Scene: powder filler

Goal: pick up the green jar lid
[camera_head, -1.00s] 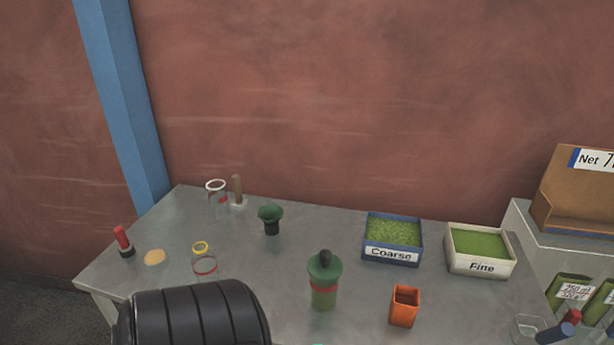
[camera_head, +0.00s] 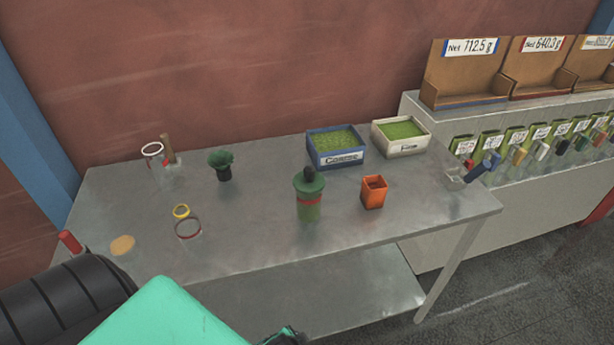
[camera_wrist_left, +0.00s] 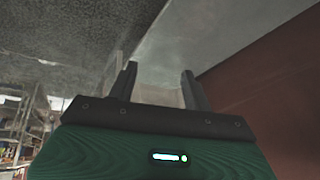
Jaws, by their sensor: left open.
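The green jar lid (camera_head: 309,182) with a dark knob sits on top of a green jar (camera_head: 309,209) with a red band, upright on the grey table. My left gripper (camera_wrist_left: 160,85) shows in the left wrist view, open with nothing between its two dark fingers. In the head view, my left arm fills the lower left, low and in front of the table, away from the jar; its fingertips cannot be made out there. The jar and lid are not seen in the left wrist view. My right gripper is not in view.
On the table (camera_head: 260,250) are an orange square cup (camera_head: 373,192), the Coarse bin (camera_head: 335,147), the Fine bin (camera_head: 401,137), a dark green funnel-like piece (camera_head: 222,164) and clear jars with yellow and white rings. The table's front edge lies between my arm and these.

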